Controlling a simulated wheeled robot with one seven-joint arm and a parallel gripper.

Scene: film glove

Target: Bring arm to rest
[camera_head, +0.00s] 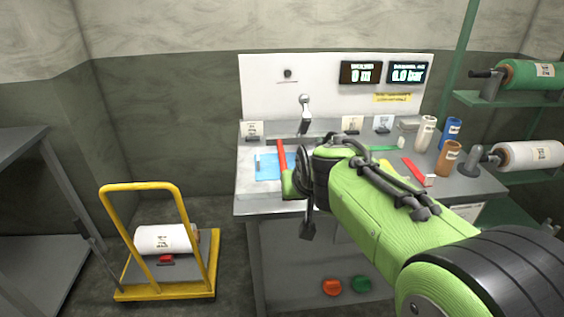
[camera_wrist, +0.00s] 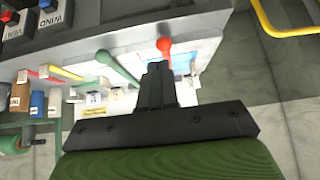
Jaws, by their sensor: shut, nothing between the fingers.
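My green arm reaches in from the lower right in the head view, over the grey workbench (camera_head: 248,207). My gripper shows in the wrist view (camera_wrist: 157,70) with its black fingers together and nothing between them. In the head view its fingers are largely hidden at the arm's end, and dark parts hang down by the bench's front edge. In the wrist view the red end of a lever (camera_wrist: 164,46) appears just beyond the fingertips. I cannot tell whether the fingers touch it. The red lever also shows in the head view (camera_head: 281,155), beside a blue sheet (camera_head: 266,168).
A yellow trolley (camera_head: 112,207) with a white roll (camera_head: 160,239) stands at the left. Bottles (camera_head: 448,157) stand on the bench's right side, near a rack with a green roll (camera_head: 530,74). A white panel with displays (camera_head: 361,73) stands behind. The floor between trolley and bench is clear.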

